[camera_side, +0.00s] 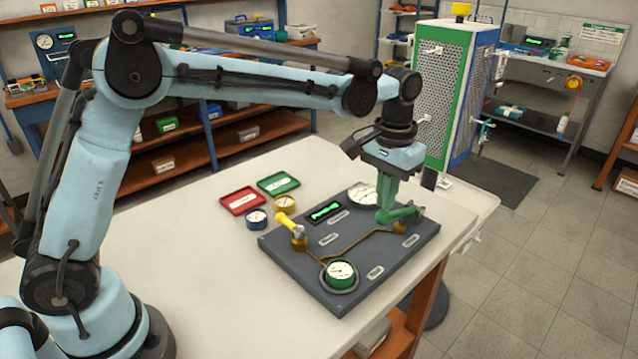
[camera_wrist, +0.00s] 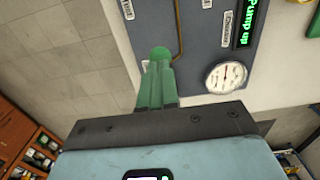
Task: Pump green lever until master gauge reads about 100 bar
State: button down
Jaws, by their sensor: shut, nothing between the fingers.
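The green lever (camera_side: 403,213) sits on the right side of the dark test board (camera_side: 288,262). My gripper (camera_side: 384,207) is above the board with its green fingers pointing down at the lever, shut and empty. The fingertips appear at or very near the lever; contact is unclear. In the wrist view the shut fingers (camera_wrist: 157,88) end by a round green knob (camera_wrist: 160,53). A large white-faced gauge (camera_side: 362,195) is at the board's back; it also shows in the wrist view (camera_wrist: 226,76). A green-rimmed gauge (camera_side: 341,272) is at the front. Their readings are too small to tell.
A display (camera_side: 325,212) on the board reads "Pump up" in the wrist view (camera_wrist: 246,22). A yellow lever (camera_side: 290,227) stands at the board's left. Red (camera_side: 242,201) and green (camera_side: 278,184) trays and two small gauges lie left of the board. The table's front left is clear.

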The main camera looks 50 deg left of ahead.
aim_at(384, 216)
jog(key=shift+f, duration=2.8)
dwell(1.6)
jog(key=shift+r, duration=2.9)
jog(key=shift+r, duration=3)
